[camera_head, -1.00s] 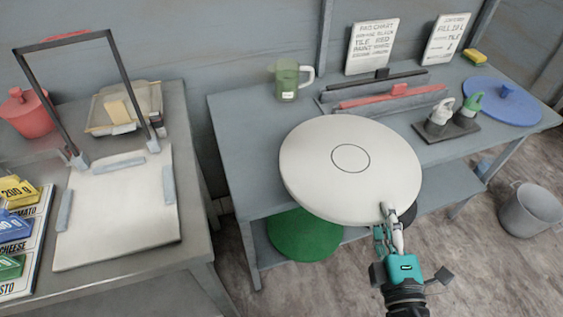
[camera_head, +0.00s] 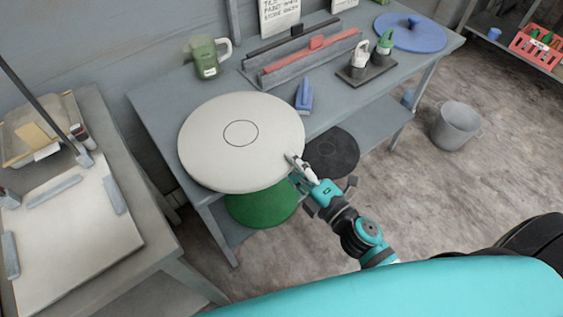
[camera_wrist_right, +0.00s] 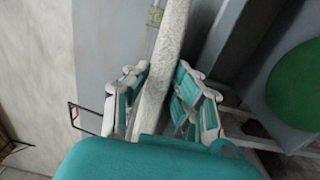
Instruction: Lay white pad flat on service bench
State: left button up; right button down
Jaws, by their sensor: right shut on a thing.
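The white pad (camera_head: 222,160) is a large round disc with a thin ring drawn at its centre. In the head view it covers the front left part of the grey service bench (camera_head: 158,104), roughly level; I cannot tell whether it touches the top. My right gripper (camera_head: 295,166) is shut on the pad's near right edge. In the right wrist view the pad (camera_wrist_right: 165,50) shows edge-on between the fingers of the gripper (camera_wrist_right: 158,100). My left gripper is not in view.
A green jug (camera_head: 206,60), a rack (camera_head: 300,62), a blue-handled tool (camera_head: 304,96), two bottles on a tray (camera_head: 362,75) and a blue disc (camera_head: 410,32) occupy the bench. Green (camera_head: 262,208) and black (camera_head: 333,153) discs lie below. A bucket (camera_head: 457,126) and side table (camera_head: 140,235) flank it.

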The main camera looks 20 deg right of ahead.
jog(key=shift+w+a, duration=0.7)
jog(key=f, duration=0.2)
jog(key=f+b, duration=0.1)
jog(key=shift+w+a, duration=0.3)
jog(key=shift+w, duration=0.05)
jog(key=shift+f, duration=0.4)
jog(key=c, duration=1.1)
grip_release()
jog(key=b+v, duration=0.3)
jog(key=v, duration=0.9)
